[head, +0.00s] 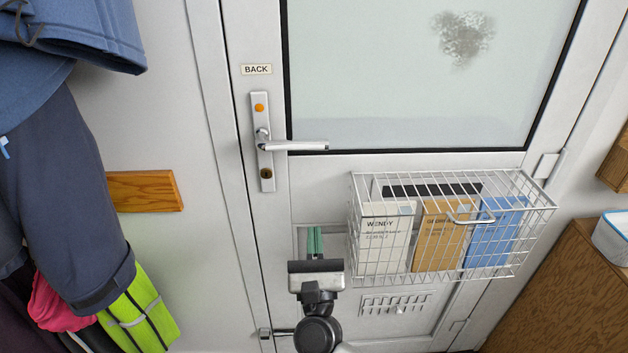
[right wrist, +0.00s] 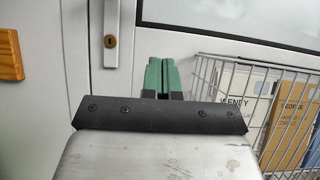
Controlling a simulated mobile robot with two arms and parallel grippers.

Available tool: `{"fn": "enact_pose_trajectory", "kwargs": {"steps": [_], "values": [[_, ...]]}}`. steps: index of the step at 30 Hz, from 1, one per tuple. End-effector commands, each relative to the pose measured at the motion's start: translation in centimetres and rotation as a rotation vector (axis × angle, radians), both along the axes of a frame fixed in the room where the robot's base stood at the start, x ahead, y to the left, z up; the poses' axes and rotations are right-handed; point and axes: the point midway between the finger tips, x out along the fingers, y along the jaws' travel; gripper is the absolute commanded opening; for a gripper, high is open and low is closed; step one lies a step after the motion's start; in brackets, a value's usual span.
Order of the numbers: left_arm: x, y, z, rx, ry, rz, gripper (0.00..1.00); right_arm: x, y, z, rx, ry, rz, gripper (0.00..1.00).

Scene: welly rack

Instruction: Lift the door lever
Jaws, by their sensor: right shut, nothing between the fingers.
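The silver door lever (head: 292,145) sticks out to the right, level, from a tall metal plate (head: 262,180) on the white door. The plate has an orange button above the lever and a keyhole below it. My right gripper (head: 315,232) is below the lever and a little to its right, apart from it. Its green fingers are together and empty, pointing up. In the right wrist view the fingers (right wrist: 161,75) stand to the right of the plate's lower end (right wrist: 111,40); the lever itself is out of that view. My left gripper is in neither view.
A white wire basket (head: 452,280) with letters hangs on the door just right of my right gripper. Coats (head: 50,190) hang at the left by a wooden board (head: 145,191). A wooden cabinet (head: 545,290) stands at the right. The space between gripper and lever is clear.

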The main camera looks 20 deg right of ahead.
Motion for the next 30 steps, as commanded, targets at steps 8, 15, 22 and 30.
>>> {"fn": "enact_pose_trajectory", "kwargs": {"steps": [8,15,22,30], "values": [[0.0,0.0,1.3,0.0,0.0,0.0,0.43,2.1,-0.9,2.6,0.045,-0.027,0.009,0.0],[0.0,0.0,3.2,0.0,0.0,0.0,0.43,6.4,-2.1,5.3,0.043,-0.025,0.008,0.0],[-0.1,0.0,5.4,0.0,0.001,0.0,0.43,8.5,-2.8,8.4,0.043,-0.023,0.009,0.0],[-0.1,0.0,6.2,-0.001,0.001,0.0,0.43,8.9,-3.0,9.8,0.041,-0.021,0.009,0.0]]}}
